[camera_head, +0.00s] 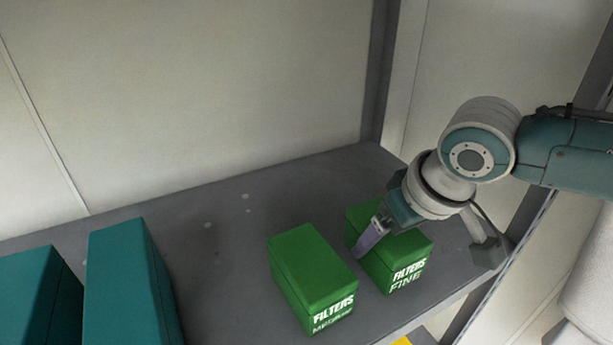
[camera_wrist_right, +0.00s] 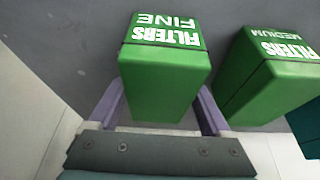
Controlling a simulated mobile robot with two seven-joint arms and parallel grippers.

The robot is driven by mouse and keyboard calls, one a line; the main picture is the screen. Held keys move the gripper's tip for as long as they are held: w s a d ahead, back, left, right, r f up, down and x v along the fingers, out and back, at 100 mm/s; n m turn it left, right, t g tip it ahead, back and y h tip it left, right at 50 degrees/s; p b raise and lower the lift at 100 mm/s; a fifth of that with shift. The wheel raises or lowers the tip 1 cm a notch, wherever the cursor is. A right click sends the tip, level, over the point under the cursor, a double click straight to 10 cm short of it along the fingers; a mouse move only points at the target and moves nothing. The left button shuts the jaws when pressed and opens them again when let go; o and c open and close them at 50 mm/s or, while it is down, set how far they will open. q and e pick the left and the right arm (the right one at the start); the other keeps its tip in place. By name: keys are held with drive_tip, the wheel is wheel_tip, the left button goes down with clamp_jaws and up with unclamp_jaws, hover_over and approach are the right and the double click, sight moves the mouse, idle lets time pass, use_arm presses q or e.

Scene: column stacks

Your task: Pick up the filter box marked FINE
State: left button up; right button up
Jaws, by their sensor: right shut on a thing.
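The green filter box marked FINE (camera_head: 408,262) stands on the grey shelf, at the right in the head view. My right gripper (camera_head: 376,238) reaches it from the right and is shut on it, with one finger showing against its left side. In the right wrist view the FINE box (camera_wrist_right: 163,85) sits between the two fingers of the right gripper (camera_wrist_right: 165,112). The head view does not show a clear gap between the box and the shelf. My left gripper is not in view.
A green box marked MEDIUM (camera_head: 312,272) stands close to the left of the FINE box; it also shows in the right wrist view (camera_wrist_right: 262,85). Two tall teal boxes (camera_head: 120,280) stand at the far left. The grey shelf (camera_head: 215,225) is bare between them. A wall rises behind.

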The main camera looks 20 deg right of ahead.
drive_tip(key=shift+r, duration=0.1)
drive_tip(key=shift+r, duration=0.15)
drive_tip(key=shift+v, duration=0.9)
drive_tip(key=s, duration=1.1)
drive_tip(key=s+d, duration=0.1)
drive_tip(key=s, duration=0.5)
drive_tip(key=shift+s+p, duration=0.1)
drive_tip(key=shift+p, duration=0.2)
